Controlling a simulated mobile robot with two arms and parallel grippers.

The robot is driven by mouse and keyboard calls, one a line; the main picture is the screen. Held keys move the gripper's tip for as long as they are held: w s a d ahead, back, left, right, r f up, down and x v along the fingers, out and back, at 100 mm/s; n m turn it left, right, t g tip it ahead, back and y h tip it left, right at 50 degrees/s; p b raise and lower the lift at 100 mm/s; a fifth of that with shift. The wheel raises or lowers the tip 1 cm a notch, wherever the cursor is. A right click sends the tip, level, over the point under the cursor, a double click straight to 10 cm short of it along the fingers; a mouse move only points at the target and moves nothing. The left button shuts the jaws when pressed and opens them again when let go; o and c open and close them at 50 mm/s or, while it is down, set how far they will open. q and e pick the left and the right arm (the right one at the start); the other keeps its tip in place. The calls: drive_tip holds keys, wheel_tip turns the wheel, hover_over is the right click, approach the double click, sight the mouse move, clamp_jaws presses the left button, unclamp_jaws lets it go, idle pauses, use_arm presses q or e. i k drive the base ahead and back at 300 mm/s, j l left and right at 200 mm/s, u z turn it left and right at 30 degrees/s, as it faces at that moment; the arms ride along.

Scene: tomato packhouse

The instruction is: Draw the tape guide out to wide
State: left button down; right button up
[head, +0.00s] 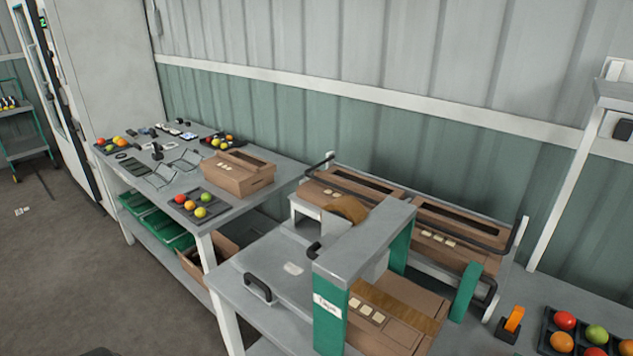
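The taping machine (363,243) stands on the near bench, a grey arch on green posts with a small label on its front post. A roll of brown tape (347,207) sits behind the arch. A carton (410,339) lies under the arch, partly hidden by the front post. Another black handle (258,287) is on the grey bench top at left. I cannot tell for certain which part is the tape guide. Neither gripper is in view.
Closed cartons (440,240) sit behind the machine inside a black rail. An orange lever (514,319) and a dark tray of tomatoes (545,342) are at the right. The left table (240,207) holds a carton, tomatoes and small tools.

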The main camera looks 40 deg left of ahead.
sight(266, 291)
drive_tip(key=u, duration=1.55)
